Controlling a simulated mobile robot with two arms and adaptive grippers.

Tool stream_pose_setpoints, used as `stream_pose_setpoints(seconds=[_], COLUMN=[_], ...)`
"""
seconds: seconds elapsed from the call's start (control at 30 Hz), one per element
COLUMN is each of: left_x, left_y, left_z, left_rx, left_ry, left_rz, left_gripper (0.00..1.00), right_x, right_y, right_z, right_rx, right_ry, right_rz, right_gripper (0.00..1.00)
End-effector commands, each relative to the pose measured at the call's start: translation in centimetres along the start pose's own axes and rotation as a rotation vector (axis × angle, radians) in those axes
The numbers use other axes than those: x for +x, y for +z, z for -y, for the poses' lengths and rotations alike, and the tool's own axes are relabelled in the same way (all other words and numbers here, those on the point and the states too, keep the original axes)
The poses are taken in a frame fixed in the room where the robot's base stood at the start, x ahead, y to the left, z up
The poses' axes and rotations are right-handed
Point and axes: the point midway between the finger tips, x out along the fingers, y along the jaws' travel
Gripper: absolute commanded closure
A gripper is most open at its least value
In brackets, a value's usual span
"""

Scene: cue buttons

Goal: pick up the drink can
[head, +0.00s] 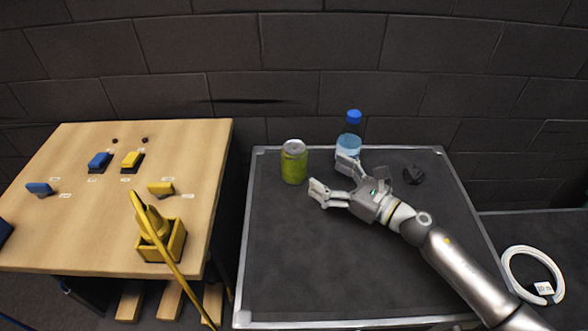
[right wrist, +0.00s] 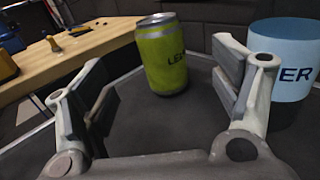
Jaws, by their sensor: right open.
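The drink can (head: 294,163) is green-yellow with a silver top and stands upright near the back left of the grey table. My right gripper (head: 332,178) is open and empty, to the right of the can, with its fingers pointing left towards it. In the right wrist view the can (right wrist: 163,58) stands beyond and between the two open fingers (right wrist: 160,85), apart from both. My left gripper is not in view.
A water bottle (head: 349,136) with a blue cap stands right of the can, close behind my right gripper. A wooden table (head: 75,230) with blue and yellow buttons is at left. The grey table's front (head: 310,270) is clear.

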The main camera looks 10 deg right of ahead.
Motion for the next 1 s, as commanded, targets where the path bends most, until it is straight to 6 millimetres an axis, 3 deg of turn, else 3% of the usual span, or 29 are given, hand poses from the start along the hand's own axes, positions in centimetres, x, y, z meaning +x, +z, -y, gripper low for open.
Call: stream_pose_setpoints(seconds=[0.4,0.67,1.0], left_x=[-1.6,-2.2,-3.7], left_y=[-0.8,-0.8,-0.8], left_z=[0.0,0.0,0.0], left_rx=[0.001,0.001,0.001], left_ry=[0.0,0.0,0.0], left_rz=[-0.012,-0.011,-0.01], left_gripper=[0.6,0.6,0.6], right_x=[4.8,6.3,10.2], right_y=[0.1,-0.1,-0.3], right_z=[0.0,0.0,0.1], right_rx=[0.001,0.002,0.001], right_ry=[-0.001,-0.001,-0.001], right_rz=[0.002,0.001,0.001], right_gripper=[0.17,0.17,0.17])
